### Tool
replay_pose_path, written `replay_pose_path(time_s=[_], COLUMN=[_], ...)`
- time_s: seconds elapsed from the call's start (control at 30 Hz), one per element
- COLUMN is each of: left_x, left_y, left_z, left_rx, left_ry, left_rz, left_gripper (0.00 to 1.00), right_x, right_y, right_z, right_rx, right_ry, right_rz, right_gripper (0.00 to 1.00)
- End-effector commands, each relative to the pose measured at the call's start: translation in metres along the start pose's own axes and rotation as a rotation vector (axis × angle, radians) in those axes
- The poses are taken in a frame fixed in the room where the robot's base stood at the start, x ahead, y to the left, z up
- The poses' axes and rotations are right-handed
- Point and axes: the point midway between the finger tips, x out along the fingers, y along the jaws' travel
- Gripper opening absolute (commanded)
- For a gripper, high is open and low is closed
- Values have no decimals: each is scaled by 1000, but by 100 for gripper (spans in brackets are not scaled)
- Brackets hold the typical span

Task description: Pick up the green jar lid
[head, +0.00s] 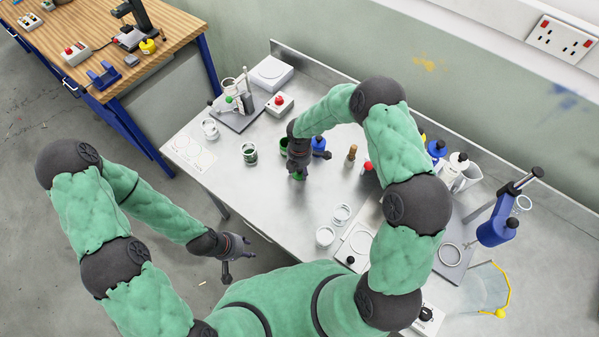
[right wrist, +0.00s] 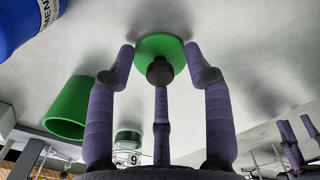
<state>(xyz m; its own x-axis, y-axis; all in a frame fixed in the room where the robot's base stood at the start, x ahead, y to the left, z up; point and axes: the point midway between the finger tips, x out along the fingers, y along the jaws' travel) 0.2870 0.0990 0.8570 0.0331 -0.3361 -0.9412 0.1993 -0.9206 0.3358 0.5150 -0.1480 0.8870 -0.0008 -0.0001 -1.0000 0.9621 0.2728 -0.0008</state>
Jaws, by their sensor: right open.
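The green jar lid (right wrist: 160,44) lies on the grey metal table, between the three spread fingers of my right gripper (right wrist: 160,62) in the right wrist view. The side fingertips are close to its rim; I cannot tell whether they touch. In the head view my right gripper (head: 297,170) points down at the table, and only a bit of the green lid (head: 297,177) shows below it. My left gripper (head: 236,258) looks open and empty, off the table's front edge.
A green cup (right wrist: 68,108) stands close to my right gripper, and a blue container (right wrist: 22,22) is nearby. A jar with a green band (head: 249,154) stands to the left.

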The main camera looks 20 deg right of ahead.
Motion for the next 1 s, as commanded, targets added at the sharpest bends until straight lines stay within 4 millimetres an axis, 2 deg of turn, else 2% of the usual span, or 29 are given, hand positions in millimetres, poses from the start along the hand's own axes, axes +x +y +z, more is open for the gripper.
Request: replay_pose_path(time_s=[0.1,0.2,0.27,0.73,0.87,1.0], left_x=[0,0,0,0,0,-1], left_y=[0,0,0,0,0,0], left_z=[0,0,0,0,0,0], left_rx=[0,0,0,0,0,0], left_ry=[0,0,0,0,0,0], left_rz=[0,0,0,0,0,0], left_gripper=[40,40,40,40,40,40], right_x=[-1,-1,-1,-4,-12,-31], right_y=[0,0,0,0,1,1], right_z=[0,0,0,0,0,1], right_rx=[0,0,0,1,1,1], right_ry=[0,0,0,0,0,-1], right_rz=[0,0,0,1,2,3], right_gripper=[49,25,12,10,10,10])
